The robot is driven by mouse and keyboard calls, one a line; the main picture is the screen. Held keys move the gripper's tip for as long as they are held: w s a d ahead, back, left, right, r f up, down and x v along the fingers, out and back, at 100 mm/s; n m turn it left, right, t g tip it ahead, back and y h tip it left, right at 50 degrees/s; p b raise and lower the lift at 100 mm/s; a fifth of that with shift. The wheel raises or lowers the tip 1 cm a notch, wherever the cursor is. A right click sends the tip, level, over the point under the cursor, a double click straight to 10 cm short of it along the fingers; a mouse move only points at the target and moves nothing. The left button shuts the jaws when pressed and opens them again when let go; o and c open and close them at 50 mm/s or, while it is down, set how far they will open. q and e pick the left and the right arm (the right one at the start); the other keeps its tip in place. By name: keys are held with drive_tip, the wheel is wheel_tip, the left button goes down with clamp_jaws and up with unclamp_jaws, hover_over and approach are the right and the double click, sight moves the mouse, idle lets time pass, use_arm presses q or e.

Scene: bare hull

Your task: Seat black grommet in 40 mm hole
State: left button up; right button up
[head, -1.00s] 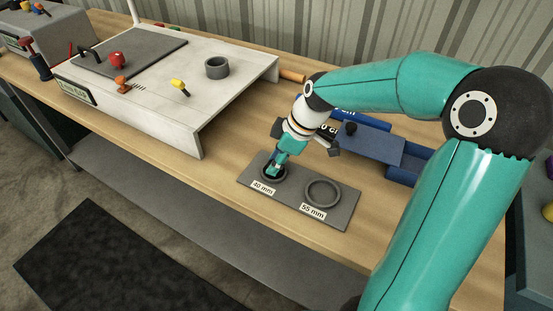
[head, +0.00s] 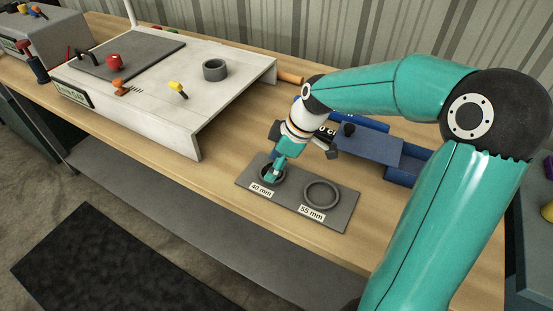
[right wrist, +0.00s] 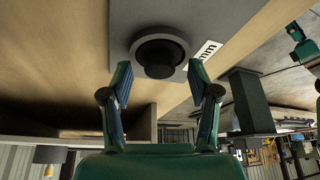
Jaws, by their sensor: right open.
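The grey plate (head: 297,211) lies on the workbench with two raised rings, labelled 40 mm and 55 mm. The black grommet (right wrist: 158,60) shows in the right wrist view as a dark round piece within the grey 40 mm ring (right wrist: 141,39). It stands out from the ring; how deep it sits I cannot tell. My right gripper (head: 270,178) is over the 40 mm ring. In the right wrist view its fingers (right wrist: 160,76) are open, one on each side of the grommet, with visible gaps. In the head view the fingers largely hide the grommet. My left gripper is out of view.
The empty 55 mm ring (head: 307,194) is right of the gripper. A blue block-like fixture (head: 370,147) stands behind it. A white raised panel (head: 150,95) at left carries a grey ring (head: 215,70) and coloured knobs. Bare bench lies between panel and plate.

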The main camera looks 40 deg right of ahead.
drive_tip(key=v, duration=1.1)
drive_tip(key=shift+s+r, duration=0.15)
drive_tip(key=shift+r, duration=0.25)
drive_tip(key=shift+d+r, duration=0.1)
